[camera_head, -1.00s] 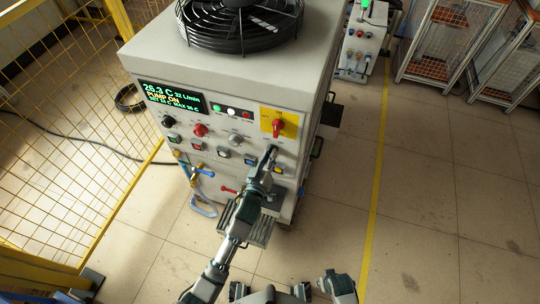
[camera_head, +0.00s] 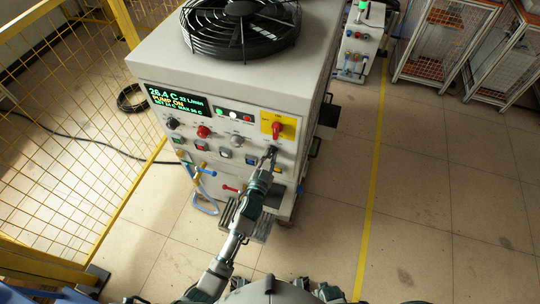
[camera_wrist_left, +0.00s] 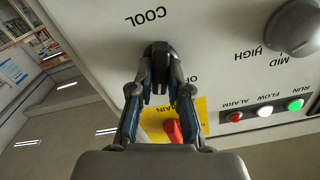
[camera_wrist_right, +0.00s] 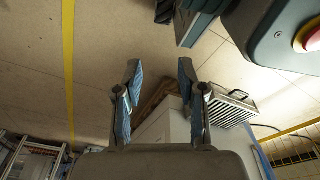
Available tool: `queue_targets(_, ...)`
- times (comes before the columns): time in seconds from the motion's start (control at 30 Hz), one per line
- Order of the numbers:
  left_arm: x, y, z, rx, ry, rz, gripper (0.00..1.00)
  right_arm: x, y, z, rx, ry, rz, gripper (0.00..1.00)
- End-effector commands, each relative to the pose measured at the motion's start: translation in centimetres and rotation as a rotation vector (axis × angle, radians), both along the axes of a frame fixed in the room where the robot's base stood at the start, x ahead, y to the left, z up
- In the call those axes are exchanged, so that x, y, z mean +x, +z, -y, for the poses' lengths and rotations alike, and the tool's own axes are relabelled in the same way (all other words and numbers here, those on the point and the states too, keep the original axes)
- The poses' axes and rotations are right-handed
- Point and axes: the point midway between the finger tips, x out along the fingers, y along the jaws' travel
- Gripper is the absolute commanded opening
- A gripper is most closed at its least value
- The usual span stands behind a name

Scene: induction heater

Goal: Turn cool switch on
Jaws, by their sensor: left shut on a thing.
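My left gripper (camera_wrist_left: 159,88) is shut on this knob, one finger on each side. In the head view my left gripper (camera_head: 268,156) reaches the panel just below the yellow plate, and its fingers largely hide the knob. The knob's exact angle is hard to read. My right gripper (camera_wrist_right: 159,75) is open and empty, over the floor and away from the panel.
The cabinet (camera_head: 235,70) carries a black fan (camera_head: 240,25) on top. A red rotary switch (camera_head: 277,129), a lit display (camera_head: 178,103) and several buttons sit around the gripper. A yellow mesh fence (camera_head: 70,120) stands left.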

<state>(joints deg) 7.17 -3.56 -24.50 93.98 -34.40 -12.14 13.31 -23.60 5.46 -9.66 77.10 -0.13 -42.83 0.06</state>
Motion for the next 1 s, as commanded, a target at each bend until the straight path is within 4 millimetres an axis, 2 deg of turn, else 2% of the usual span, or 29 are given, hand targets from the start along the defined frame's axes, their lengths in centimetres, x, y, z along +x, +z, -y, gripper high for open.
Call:
queue_targets(0.03,0.1,0.8,0.1,0.023,-0.003,0.023,0.00,-0.1,-0.1,0.0,0.000,0.000,0.000,0.40)
queue_targets(0.4,0.0,0.8,0.4,0.164,-0.004,0.071,0.00,-1.1,-0.9,0.2,-0.001,0.002,-0.007,0.40)
queue_targets(0.93,0.0,0.7,0.4,0.187,-0.006,0.079,0.00,-1.2,-1.1,0.3,-0.001,0.003,-0.007,0.40)
queue_targets(0.97,0.0,0.7,0.4,0.187,-0.006,0.079,0.21,-1.2,-1.1,0.3,-0.001,0.003,-0.008,0.40)
queue_targets(1.0,0.0,0.7,0.4,0.187,-0.006,0.079,0.31,-1.2,-1.1,0.2,-0.001,0.003,-0.008,0.40)
